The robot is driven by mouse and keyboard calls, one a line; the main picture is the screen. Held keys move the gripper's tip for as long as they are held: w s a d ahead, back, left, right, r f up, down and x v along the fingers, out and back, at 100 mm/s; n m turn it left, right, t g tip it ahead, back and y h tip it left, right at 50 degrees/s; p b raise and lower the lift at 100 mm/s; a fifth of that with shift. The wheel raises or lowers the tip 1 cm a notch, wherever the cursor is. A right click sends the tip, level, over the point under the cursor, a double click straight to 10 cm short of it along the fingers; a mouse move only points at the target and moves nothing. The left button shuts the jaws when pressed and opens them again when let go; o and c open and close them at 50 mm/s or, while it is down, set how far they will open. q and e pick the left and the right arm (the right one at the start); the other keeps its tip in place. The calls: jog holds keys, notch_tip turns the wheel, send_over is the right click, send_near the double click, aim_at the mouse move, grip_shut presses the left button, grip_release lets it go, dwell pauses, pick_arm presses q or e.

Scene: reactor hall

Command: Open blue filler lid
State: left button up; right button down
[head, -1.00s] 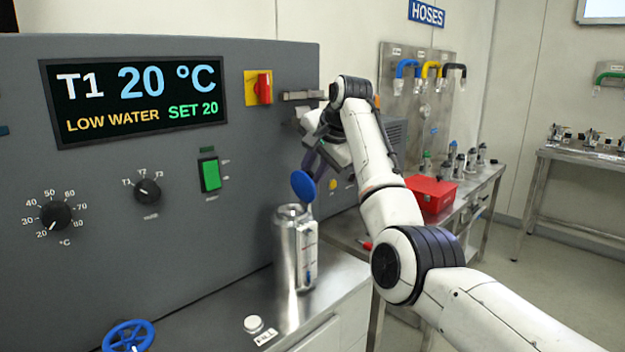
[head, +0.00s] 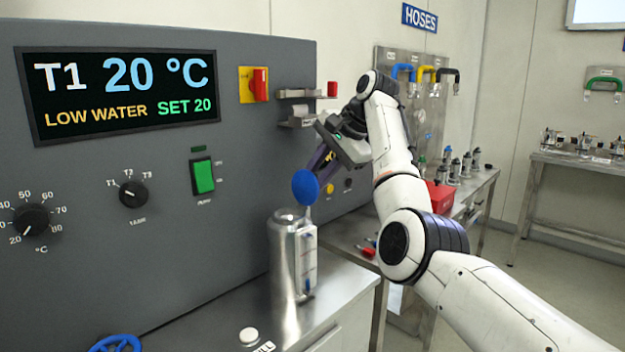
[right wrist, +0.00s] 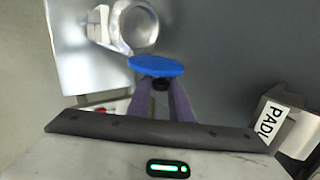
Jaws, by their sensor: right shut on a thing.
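The round blue filler lid (head: 306,187) stands swung up, roughly on edge, above the right side of the steel filler vessel (head: 282,258). The vessel's round mouth is uncovered; the vessel (right wrist: 135,25) and the blue lid (right wrist: 156,65) also show in the right wrist view. My right gripper (right wrist: 162,84) is shut on a small dark knob on the lid's back. In the head view this gripper (head: 319,172) reaches down to the lid from behind and the right, and the lid partly hides its fingertips. My left gripper is not in view.
The grey control panel (head: 95,270) rises behind and left of the vessel. A blue handwheel (head: 117,344) and a white button (head: 249,336) are at the front. A side bench with a red box (head: 440,196) stands right. Small shelves (head: 303,93) jut from the panel near my gripper.

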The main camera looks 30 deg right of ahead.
jog(key=c, duration=1.6)
grip_release()
jog(key=shift+d, duration=0.1)
jog(key=shift+r, duration=0.1)
jog(key=b+v, duration=0.1)
jog(key=v, duration=0.9)
jog(key=shift+s, duration=0.15)
jog(key=shift+d, duration=0.1)
